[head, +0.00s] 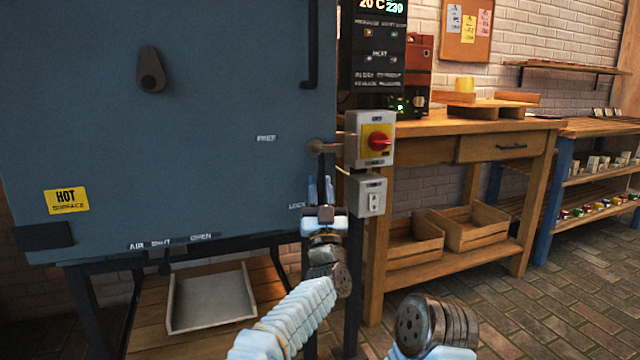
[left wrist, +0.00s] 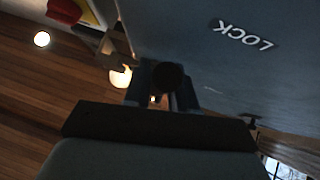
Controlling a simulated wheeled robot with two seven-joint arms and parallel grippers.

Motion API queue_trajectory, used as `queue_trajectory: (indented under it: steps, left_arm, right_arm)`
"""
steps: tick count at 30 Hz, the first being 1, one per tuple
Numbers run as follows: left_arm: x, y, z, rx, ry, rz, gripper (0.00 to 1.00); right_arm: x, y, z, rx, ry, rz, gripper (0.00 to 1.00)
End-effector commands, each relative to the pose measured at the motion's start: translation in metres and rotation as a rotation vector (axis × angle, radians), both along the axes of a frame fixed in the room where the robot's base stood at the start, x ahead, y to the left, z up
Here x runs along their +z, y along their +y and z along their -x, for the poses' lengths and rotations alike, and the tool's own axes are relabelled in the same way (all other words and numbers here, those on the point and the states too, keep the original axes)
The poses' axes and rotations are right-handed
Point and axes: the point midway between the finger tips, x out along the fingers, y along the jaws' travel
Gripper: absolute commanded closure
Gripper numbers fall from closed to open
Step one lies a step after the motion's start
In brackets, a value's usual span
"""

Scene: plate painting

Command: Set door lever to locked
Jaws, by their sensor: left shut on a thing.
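The dark door lever (head: 319,165) is on the right edge of the blue-grey kiln door (head: 200,110). It hangs down from its pivot, and its lower part is between my fingers. A "FREE" label (head: 266,138) is left of the pivot and a "LOCK" label (head: 296,206) is lower, beside my gripper. My left gripper (head: 321,188) comes from below and is shut on the lever. In the left wrist view the lever's round dark end (left wrist: 172,77) shows between the fingers, with the "LOCK" label (left wrist: 243,35) to the right.
A switch box with a red knob (head: 378,141) is close to the right of the lever, with a smaller grey box (head: 369,195) below it. A wooden workbench (head: 440,124) stands further right. A yellow "HOT SURFACE" sign (head: 67,200) is on the door.

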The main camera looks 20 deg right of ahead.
Motion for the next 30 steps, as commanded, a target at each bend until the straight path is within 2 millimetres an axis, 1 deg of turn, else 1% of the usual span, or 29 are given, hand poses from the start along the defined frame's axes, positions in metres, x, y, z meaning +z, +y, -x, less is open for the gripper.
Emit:
queue_trajectory:
  steps: [4,19,20,21,23,24,30]
  left_arm:
    - [0.0011,0.0004,0.0,-0.001,0.0,0.037,1.0]
    - [0.0022,0.0006,0.0008,-0.002,-0.003,0.054,1.0]
    - [0.0023,0.0005,0.0008,-0.002,-0.003,0.054,0.73]
    - [0.0023,0.0004,0.0008,-0.002,-0.003,0.054,0.67]
    - [0.0022,0.0004,0.0008,-0.002,-0.003,0.054,0.58]
    - [0.002,0.0005,0.0008,-0.002,-0.003,0.054,0.54]
    - [0.0012,0.0008,0.0004,-0.001,-0.002,0.054,0.54]
  right_arm:
    - [0.0047,0.0002,0.0003,0.0,0.001,0.0,0.0]
    - [0.0056,0.0001,0.0002,0.0,0.001,0.0,0.0]
    - [0.0057,0.0001,0.0003,0.0,0.001,0.0,0.0]
    - [0.0057,0.0001,0.0003,0.0,0.001,0.0,0.0]
    - [0.0057,0.0001,0.0003,0.0,0.001,0.0,0.0]
    - [0.0057,0.0001,0.0003,0.0,0.001,0.0,0.0]
    - [0.0054,0.0,0.0003,0.0,0.001,0.0,0.0]
